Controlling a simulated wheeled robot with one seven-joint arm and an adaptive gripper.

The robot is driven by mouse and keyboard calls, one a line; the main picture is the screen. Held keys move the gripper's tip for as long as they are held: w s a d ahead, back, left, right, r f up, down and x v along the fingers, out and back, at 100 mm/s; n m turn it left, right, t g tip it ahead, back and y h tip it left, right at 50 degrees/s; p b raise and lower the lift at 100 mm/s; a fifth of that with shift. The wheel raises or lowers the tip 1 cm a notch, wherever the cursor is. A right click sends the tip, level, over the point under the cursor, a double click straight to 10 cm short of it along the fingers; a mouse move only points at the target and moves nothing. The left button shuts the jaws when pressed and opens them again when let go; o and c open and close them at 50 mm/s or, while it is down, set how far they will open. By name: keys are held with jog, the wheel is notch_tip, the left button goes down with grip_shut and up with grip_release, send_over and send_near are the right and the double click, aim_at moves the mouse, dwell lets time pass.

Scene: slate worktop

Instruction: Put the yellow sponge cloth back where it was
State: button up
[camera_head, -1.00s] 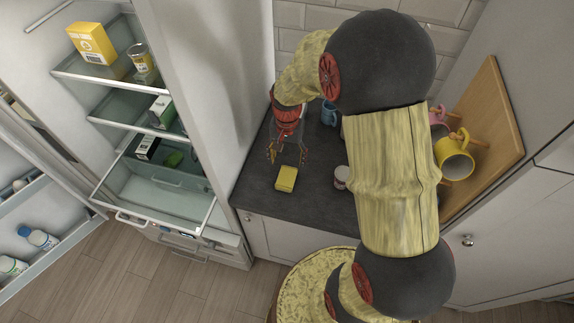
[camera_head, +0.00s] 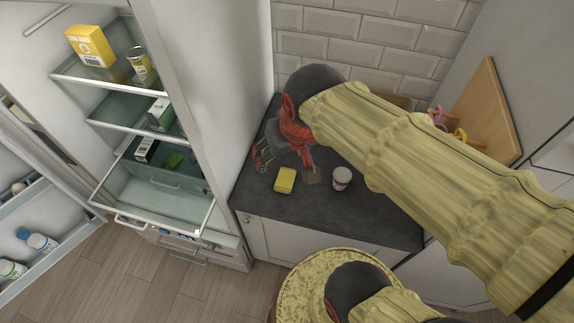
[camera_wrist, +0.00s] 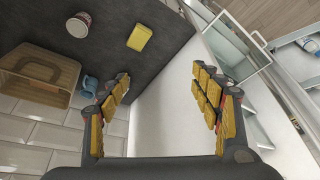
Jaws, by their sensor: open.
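The yellow sponge cloth (camera_head: 285,180) lies flat on the dark slate worktop (camera_head: 340,222), near its front edge. It also shows in the wrist view (camera_wrist: 139,38), beyond my fingertips and apart from them. My gripper (camera_head: 285,164) is open and empty, above the worktop just behind the cloth in the head view. In the wrist view its two fingers (camera_wrist: 168,84) stand wide apart with nothing between them.
A white and red cup (camera_head: 342,178) stands right of the cloth. The open fridge (camera_head: 150,185) is at the left. The worktop between cloth and cup is clear.

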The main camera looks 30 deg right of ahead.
jog(key=shift+n+t, duration=0.5)
jog(key=shift+n, duration=0.4)
jog(key=s, duration=0.1)
jog(key=s+a+r, duration=0.1)
jog(key=s, duration=0.2)
jog(key=shift+s+a+r, duration=0.15)
jog(key=shift+s+r, duration=0.2)
jog(key=shift+r, duration=0.05)
notch_tip(320, 180, down, 9)
jog(key=b, duration=0.9)
jog(key=shift+f, duration=0.15)
jog(key=shift+c, duration=0.5)
